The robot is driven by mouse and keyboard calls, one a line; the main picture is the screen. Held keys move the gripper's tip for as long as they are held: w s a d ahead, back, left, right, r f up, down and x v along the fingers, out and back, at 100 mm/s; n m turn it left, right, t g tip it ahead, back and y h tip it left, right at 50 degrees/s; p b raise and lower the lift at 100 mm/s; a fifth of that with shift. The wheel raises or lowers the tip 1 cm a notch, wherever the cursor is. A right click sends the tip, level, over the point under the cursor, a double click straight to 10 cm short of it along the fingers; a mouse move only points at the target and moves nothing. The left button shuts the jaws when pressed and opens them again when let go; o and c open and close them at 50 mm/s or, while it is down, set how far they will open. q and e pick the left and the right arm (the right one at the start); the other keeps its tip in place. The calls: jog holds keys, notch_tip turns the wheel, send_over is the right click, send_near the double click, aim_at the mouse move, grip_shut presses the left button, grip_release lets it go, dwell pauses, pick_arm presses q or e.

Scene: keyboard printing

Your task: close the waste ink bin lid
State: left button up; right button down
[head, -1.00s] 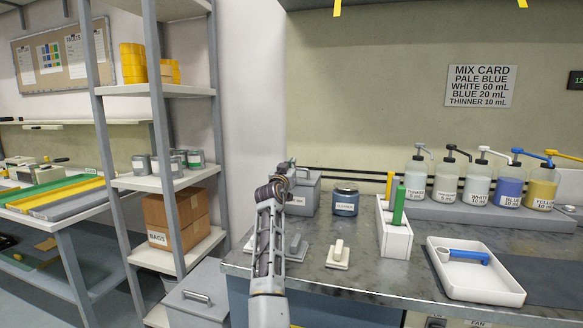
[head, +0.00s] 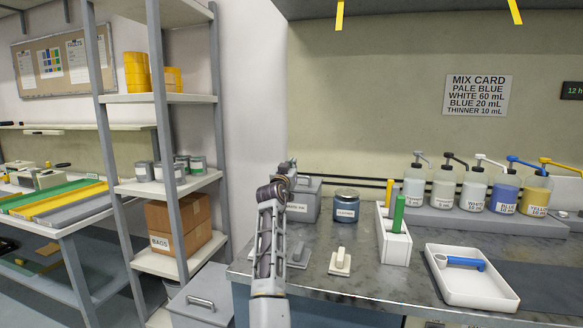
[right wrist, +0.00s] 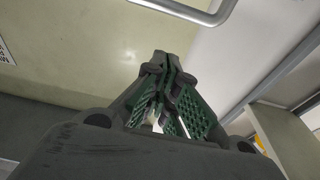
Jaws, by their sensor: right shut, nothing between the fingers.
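A grey metal box (head: 303,205) stands at the back left of the counter in the head view. Its white label is partly hidden by my arm and seems to end in "INK", so I take it as the waste ink bin. Its top (head: 310,186) shows only in part, and I cannot tell how far its lid is open. My left gripper is out of view.
A blue-labelled jar (head: 346,206) stands right of the box. A pale block with a handle (head: 340,262), a white holder (head: 394,247) and a white tray (head: 475,285) follow. A shelf rack (head: 160,185) stands left. A metal handle (right wrist: 190,12) crosses the wrist view's top.

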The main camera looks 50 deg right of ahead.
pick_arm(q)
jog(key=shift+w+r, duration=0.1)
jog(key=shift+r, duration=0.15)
pick_arm(e)
jog(key=s+a+f, duration=0.3)
jog(key=a+f, duration=0.1)
jog(key=a, duration=0.2)
jog(key=shift+s+a+f, duration=0.3)
jog(key=shift+f, duration=0.1)
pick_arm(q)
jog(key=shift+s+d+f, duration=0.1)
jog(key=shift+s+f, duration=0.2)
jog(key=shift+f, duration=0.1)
pick_arm(e)
jog(key=shift+r, duration=0.1)
